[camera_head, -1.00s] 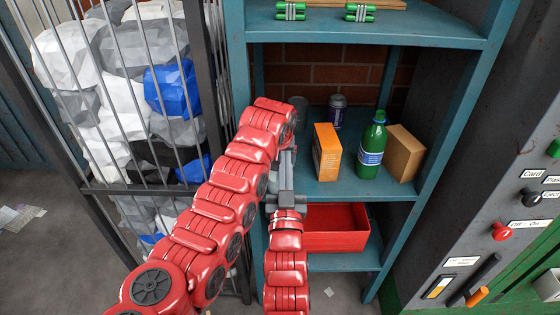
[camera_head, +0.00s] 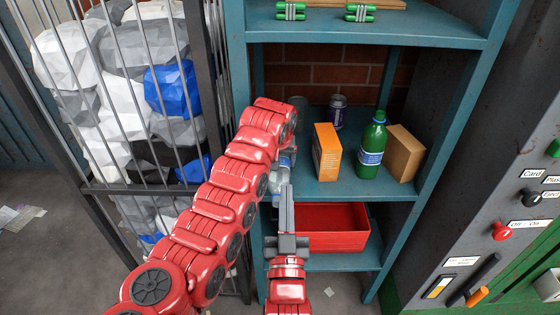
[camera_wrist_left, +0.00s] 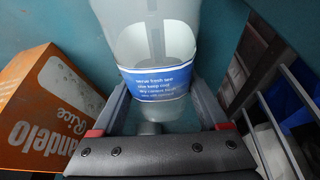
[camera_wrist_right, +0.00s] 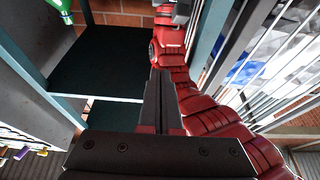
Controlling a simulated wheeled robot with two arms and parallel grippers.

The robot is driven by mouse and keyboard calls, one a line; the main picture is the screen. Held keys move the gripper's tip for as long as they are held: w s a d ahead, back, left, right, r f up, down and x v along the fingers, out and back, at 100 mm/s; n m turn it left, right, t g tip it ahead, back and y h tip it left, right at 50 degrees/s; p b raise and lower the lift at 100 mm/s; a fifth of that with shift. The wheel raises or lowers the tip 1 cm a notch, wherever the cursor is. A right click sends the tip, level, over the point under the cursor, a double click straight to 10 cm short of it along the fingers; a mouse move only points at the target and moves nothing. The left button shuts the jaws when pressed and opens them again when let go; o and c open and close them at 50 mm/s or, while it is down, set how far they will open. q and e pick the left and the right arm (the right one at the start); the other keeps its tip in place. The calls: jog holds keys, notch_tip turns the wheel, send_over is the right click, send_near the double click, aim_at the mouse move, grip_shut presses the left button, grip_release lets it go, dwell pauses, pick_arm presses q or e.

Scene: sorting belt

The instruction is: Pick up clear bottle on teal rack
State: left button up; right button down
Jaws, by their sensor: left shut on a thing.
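The clear bottle (camera_wrist_left: 155,45) has a blue label with white writing and stands between the fingers of my left gripper (camera_wrist_left: 155,98) in the left wrist view. The left gripper is shut on it, with a finger on each side. In the head view the red left arm hides most of this grip; only a small pale and blue part shows beside the arm at the shelf's left end. My right gripper (camera_head: 287,192) is shut and empty, fingers together and pointing up, in front of the teal rack (camera_head: 352,190). It also shows in the right wrist view (camera_wrist_right: 160,78).
A red tray (camera_head: 336,240) sits below. A barred cage (camera_head: 91,190) with bags is left, a control panel (camera_head: 500,200) right.

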jog(key=shift+v, duration=1.45)
